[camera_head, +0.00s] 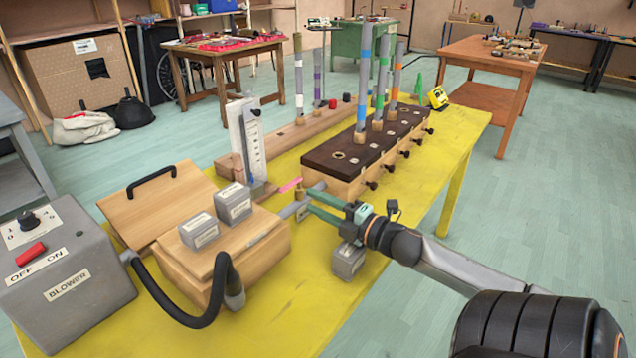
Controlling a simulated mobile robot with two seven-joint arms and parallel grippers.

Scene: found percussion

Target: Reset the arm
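My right arm comes in from the lower right. Its gripper (311,199) has two teal fingers with a gap between them, and I see nothing clearly held. The fingertips are close to a grey duct (289,211) with a small brass fitting, between the wooden bellows box (190,269) and the pipe chest (344,182). Whether they touch it I cannot tell. My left arm and gripper are not in view.
On the yellow table (300,315) stand a grey blower box (70,270) with a black hose (185,318), two grey weights on the bellows, another weight (348,260) below my gripper, and a gauge (247,142). Tall pipes (364,75) rise from the chest. The table's front is clear.

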